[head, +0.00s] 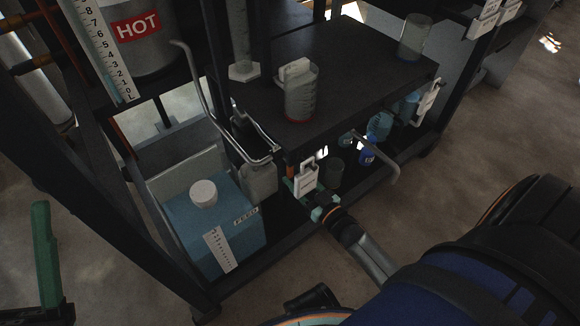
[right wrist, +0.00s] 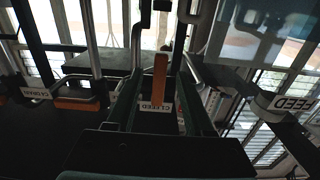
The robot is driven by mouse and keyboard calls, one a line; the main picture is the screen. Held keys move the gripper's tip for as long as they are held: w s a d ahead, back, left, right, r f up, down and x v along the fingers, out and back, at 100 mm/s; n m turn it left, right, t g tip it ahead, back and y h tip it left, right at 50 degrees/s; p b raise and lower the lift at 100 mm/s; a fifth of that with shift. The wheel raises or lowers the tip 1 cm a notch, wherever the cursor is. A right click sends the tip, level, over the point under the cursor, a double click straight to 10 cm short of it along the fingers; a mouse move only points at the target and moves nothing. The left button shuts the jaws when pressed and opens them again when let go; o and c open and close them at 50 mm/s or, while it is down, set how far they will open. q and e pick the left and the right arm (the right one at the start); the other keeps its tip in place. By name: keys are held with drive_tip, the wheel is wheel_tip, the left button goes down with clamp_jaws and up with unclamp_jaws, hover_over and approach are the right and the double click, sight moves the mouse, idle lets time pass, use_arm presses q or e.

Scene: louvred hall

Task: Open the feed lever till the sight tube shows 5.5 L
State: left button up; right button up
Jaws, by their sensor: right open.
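The orange feed lever (right wrist: 160,78) stands between the two fingers of my right gripper (right wrist: 160,100) in the right wrist view. Its white tag (right wrist: 153,107) reads C3 FEED upside down. The fingers are open, one on each side; I cannot tell whether either touches it. In the head view my right gripper (head: 316,204) has green fingertips by the white tag (head: 306,177) at the bench's front edge. The sight tube's numbered scale (head: 107,55) is at upper left; its level is too small to read surely. A green finger of my left gripper (head: 45,255) shows at lower left.
A blue FEED tank (head: 248,236) stands low at left. A dark bench (head: 345,60) carries a jug (head: 299,92) and a beaker (head: 412,38). A second orange lever (right wrist: 78,104), tagged C4 DRAIN (right wrist: 35,92), is beside. Bent metal rails jut out. Floor at right is clear.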

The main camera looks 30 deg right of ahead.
sight(292, 173)
drive_tip(key=shift+w+a, duration=0.15)
drive_tip(key=shift+w, duration=1.5)
clamp_jaws()
idle(0.5)
